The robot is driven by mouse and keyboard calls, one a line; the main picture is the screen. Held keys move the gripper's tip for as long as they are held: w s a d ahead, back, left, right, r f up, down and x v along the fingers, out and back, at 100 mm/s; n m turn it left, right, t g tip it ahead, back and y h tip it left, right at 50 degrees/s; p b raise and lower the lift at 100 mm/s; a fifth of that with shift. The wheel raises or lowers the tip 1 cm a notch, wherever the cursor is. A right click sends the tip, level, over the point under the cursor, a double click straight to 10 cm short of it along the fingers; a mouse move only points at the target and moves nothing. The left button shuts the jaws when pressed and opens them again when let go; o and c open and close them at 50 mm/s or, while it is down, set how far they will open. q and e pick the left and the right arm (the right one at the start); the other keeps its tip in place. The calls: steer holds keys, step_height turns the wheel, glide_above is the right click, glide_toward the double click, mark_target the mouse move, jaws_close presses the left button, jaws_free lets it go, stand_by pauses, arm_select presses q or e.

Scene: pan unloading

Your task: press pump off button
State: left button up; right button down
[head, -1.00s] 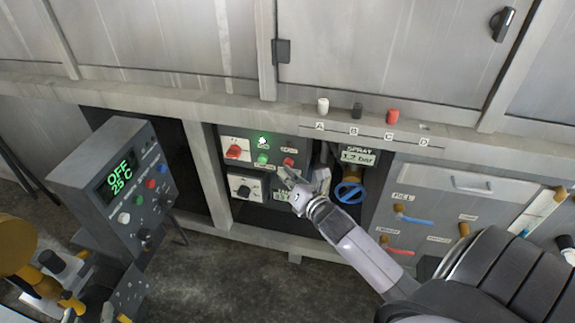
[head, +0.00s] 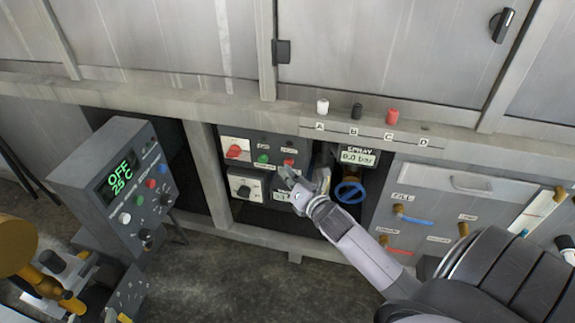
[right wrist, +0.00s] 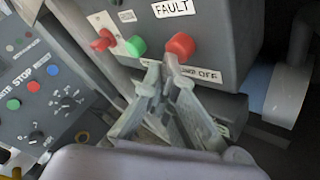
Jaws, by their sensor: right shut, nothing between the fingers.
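The pump panel (head: 277,150) is on a grey box under the counter. It carries a red switch (head: 237,151), a green button (head: 263,158) and a red button (head: 289,161). The lamp above the green button is dark. My right gripper (head: 285,174) is shut and empty, just below the red button. In the right wrist view, the red button (right wrist: 181,46) stands out above a partly covered label ending in OFF (right wrist: 208,76). One fingertip of my right gripper (right wrist: 161,66) is at its lower edge; I cannot tell whether they touch. My left gripper is not in view.
A spray display (head: 359,157) reads 0.0 bar above a blue handwheel (head: 350,192), close to the right of my gripper. A control box (head: 110,180) showing OFF and 25 C stands at left. The counter edge (head: 220,113) overhangs the panel.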

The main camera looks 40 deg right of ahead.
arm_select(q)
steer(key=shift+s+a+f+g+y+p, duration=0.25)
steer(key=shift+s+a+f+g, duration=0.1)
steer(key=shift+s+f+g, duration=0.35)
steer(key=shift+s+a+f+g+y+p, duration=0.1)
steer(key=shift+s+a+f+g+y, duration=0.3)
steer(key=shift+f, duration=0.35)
arm_select(e)
steer(key=shift+s+a, duration=0.55)
steer(key=shift+a, duration=0.05)
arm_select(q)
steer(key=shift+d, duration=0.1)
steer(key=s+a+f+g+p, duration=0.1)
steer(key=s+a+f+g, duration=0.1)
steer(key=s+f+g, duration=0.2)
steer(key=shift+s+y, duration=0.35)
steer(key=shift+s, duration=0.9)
arm_select(e)
steer(key=shift+s+a, duration=1.6)
steer(key=shift+a, duration=0.3)
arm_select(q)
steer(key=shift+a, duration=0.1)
